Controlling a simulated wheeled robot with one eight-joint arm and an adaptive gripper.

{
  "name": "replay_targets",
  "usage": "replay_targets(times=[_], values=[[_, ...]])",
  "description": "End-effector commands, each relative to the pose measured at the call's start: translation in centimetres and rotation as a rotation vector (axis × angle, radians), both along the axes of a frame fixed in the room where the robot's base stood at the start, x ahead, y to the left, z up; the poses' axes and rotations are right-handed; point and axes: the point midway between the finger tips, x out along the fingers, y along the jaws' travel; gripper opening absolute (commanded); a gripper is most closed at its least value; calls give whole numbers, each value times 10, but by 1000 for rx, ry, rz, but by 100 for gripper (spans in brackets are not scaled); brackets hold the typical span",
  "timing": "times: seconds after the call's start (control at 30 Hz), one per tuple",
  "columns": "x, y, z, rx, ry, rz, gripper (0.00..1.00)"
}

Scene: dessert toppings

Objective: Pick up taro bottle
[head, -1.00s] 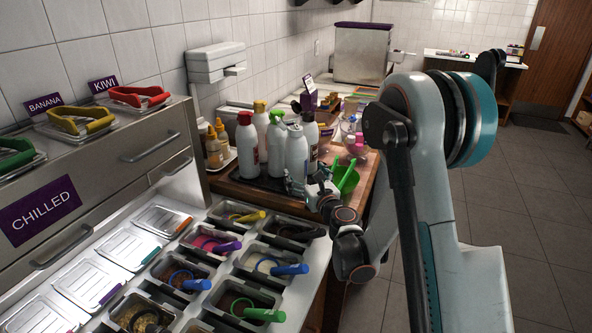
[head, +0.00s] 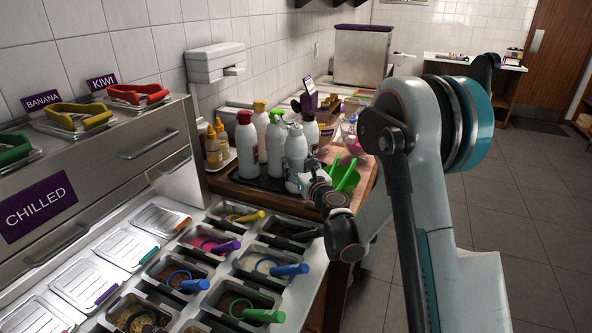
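Several white squeeze bottles stand upright on a dark tray (head: 238,181) in the head view. One has a red cap (head: 244,117), one a yellow cap (head: 260,106) and one a green top (head: 277,116). The front right bottle (head: 295,151) has a pale cap, and another bottle (head: 310,130) stands behind it. No label is readable, so I cannot tell which one is taro. My gripper (head: 303,180) is low at the right side of the front right bottle, very close to it. The fingers are small and partly hidden, so I cannot tell whether they touch the bottle or are open.
A green scoop container (head: 344,176) stands just right of my gripper. Topping pans with coloured scoops (head: 268,267) fill the counter in front. Small yellow sauce bottles (head: 213,146) stand left of the tray. The chilled cabinet (head: 100,180) is at left; open floor lies right.

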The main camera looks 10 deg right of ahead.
Motion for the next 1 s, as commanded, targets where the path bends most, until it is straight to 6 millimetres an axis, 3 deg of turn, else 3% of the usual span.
replay_targets(times=[0.3,0.47,0.67,1.0], values=[[0,0,2,1,0,0,40],[0,0,13,1,0,0,40],[0,0,49,1,0,0,40],[0,0,129,1,0,0,40]])
